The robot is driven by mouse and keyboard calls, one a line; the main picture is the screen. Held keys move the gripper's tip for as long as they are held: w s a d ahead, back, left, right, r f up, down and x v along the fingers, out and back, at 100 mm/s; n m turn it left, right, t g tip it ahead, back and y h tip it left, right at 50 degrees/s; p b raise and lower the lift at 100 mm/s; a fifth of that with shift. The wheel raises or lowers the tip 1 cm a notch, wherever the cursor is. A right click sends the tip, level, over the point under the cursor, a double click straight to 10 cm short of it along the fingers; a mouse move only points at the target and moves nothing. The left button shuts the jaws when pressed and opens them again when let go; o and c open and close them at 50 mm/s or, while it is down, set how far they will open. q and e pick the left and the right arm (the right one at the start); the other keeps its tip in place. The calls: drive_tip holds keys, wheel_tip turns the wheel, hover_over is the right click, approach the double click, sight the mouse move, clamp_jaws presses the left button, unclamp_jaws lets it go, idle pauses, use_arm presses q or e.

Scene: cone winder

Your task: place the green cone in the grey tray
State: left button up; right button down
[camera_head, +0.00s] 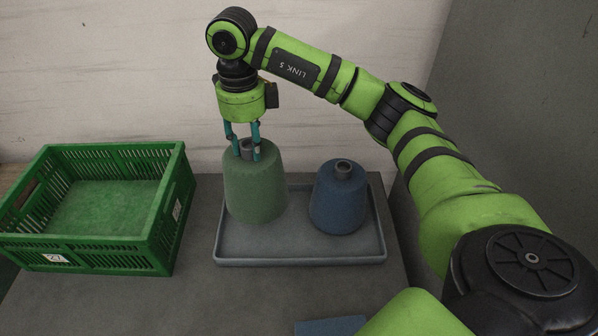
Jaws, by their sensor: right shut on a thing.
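The green cone (254,191) is upright at the left side of the grey tray (300,260), within its rim as seen from here. I cannot tell whether its base touches the tray floor. My right gripper (246,155) comes down from above and is shut on the grey neck at the cone's top. A blue cone (339,200) stands upright in the right part of the tray, a small gap away from the green one. My left gripper is not in view.
An empty green crate (105,240) with a white label stands on the table (110,300) to the left of the tray. A flat blue thing (331,326) lies partly in view at the front edge. A pale wall is behind. My right arm spans the right side.

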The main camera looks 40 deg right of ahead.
sight(251, 162)
drive_tip(key=shift+w, duration=0.15)
drive_tip(key=shift+f+p, duration=0.35)
wheel_tip(251, 162, down, 5)
drive_tip(key=shift+r+p, duration=0.2)
drive_tip(key=shift+p, duration=0.6)
wheel_tip(251, 162, down, 4)
drive_tip(key=shift+r+p, duration=0.2)
drive_tip(key=shift+p, duration=0.45)
drive_tip(key=shift+f, duration=0.25)
